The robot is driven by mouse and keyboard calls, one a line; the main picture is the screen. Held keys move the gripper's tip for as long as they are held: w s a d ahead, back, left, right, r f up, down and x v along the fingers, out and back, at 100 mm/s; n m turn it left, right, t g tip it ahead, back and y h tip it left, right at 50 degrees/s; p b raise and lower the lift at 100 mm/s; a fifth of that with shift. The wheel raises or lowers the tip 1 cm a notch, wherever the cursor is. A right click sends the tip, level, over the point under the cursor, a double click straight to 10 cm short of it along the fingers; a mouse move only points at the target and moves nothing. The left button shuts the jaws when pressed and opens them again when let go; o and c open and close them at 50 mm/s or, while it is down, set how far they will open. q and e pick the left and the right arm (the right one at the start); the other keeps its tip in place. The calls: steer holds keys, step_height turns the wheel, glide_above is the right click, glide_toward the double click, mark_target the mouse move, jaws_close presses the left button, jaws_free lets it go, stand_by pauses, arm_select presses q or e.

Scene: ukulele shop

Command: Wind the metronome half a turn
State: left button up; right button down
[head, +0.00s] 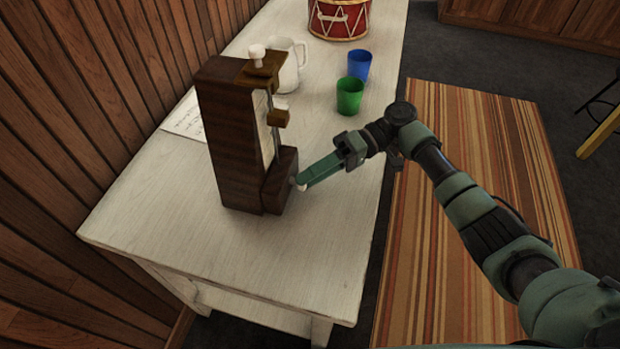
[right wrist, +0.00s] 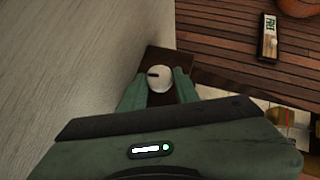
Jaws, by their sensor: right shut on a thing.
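The metronome (head: 232,140) is a tall dark wooden box standing upright on the white table, with a metal rod, a brass-coloured weight and a pale knob on top. A small pale winding knob (head: 301,186) sticks out low on its right side. My right gripper (head: 303,181) is shut on this knob. My left gripper is not in view.
The white table (head: 330,240) also bears a white jug (head: 288,70), a green cup (head: 350,97), a blue cup (head: 359,65), a red drum (head: 340,20) and a paper sheet (head: 185,120). A wooden wall borders the left. The table's front is clear.

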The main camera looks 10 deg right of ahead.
stand_by(0.3)
steer(key=c, duration=1.1)
jaws_free()
step_height(320, 180, up, 20)
